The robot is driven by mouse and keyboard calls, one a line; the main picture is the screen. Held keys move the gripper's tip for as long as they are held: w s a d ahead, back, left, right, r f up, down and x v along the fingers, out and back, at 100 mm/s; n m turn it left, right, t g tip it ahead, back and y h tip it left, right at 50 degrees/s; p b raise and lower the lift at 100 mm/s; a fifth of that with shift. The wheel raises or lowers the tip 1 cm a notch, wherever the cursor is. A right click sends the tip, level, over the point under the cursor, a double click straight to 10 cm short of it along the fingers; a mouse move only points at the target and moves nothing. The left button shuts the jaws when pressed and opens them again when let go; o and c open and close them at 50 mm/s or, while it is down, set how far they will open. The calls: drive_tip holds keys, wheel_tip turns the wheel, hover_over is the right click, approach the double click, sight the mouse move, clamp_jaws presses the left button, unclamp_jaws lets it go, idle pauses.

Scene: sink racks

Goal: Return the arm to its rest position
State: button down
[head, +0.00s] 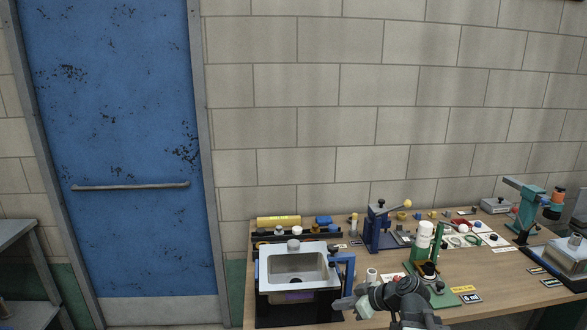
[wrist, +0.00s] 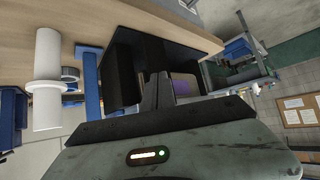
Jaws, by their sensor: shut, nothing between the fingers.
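My gripper (head: 340,303) is at the bottom of the head view, with my arm reaching in from the lower right. It points left, beside the right side of the sink stand. It is shut and empty. In the wrist view its fingers (wrist: 157,92) show together in front of a dark stand and a purple item (wrist: 185,87). Whether the fingers touch the stand cannot be told.
A sink (head: 297,267) stands on the wooden bench (head: 515,297). Blue (head: 378,228) and green (head: 437,240) presses stand behind and right of my arm. A white cylinder (wrist: 47,80) shows in the wrist view. A blue door (head: 115,130) is at left.

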drive_tip(key=s+a+f+m+g+h, duration=0.1)
drive_tip(key=s+a+f+g+h, duration=0.15)
drive_tip(key=s+a+f, duration=0.3)
drive_tip(key=s+d+f+m+g+h, duration=0.2)
drive_tip(key=s+d+m+h, duration=0.3)
drive_tip(key=d+m, duration=0.3)
drive_tip(key=shift+s+f+m+g, duration=0.2)
drive_tip(key=shift+m+g, duration=0.4)
drive_tip(key=shift+g, duration=0.25)
